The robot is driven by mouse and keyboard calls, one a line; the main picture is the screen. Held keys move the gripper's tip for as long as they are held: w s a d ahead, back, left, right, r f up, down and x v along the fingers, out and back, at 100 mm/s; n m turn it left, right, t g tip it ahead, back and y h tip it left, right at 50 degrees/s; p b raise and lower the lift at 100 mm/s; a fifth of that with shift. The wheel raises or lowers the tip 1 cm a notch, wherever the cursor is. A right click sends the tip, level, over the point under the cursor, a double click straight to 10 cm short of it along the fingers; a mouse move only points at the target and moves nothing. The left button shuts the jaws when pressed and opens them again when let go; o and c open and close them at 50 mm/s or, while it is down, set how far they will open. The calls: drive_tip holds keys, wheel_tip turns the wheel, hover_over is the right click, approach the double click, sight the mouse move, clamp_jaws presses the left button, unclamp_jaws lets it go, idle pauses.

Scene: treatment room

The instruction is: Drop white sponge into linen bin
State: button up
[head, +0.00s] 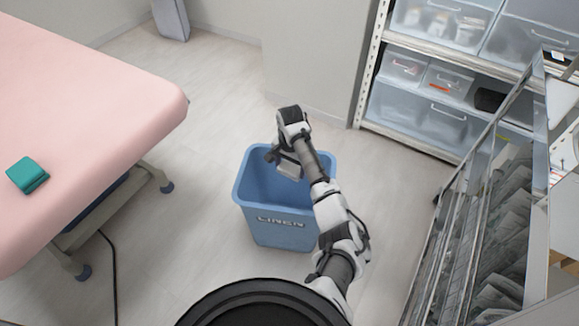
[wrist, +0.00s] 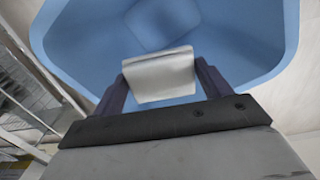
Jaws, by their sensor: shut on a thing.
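The linen bin (head: 283,226) is a blue open-topped bin marked LINEN, standing on the floor in the middle of the head view. My gripper (head: 284,166) is over its opening. In the wrist view my gripper (wrist: 160,82) is shut on the white sponge (wrist: 158,70), held between the two dark fingers. The bin's blue inner wall (wrist: 95,35) and its floor show behind the sponge. The sponge (head: 289,168) is small and partly hidden by my gripper in the head view. I cannot tell its exact height against the rim.
A pink treatment table (head: 90,110) stands at left with a teal block (head: 27,175) on it. Shelves with clear drawers (head: 420,115) stand at the back right. A wire rack (head: 480,210) is at right. Floor left of the bin is clear, apart from a dark cable (head: 113,270).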

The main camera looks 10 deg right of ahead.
sight(290, 168)
drive_tip(key=shift+f+b, duration=0.85)
drive_tip(key=shift+f, duration=0.2)
drive_tip(key=o, duration=1)
wheel_tip(290, 168, up, 14)
drive_tip(key=p, duration=0.2)
drive_tip(key=shift+p, duration=0.35)
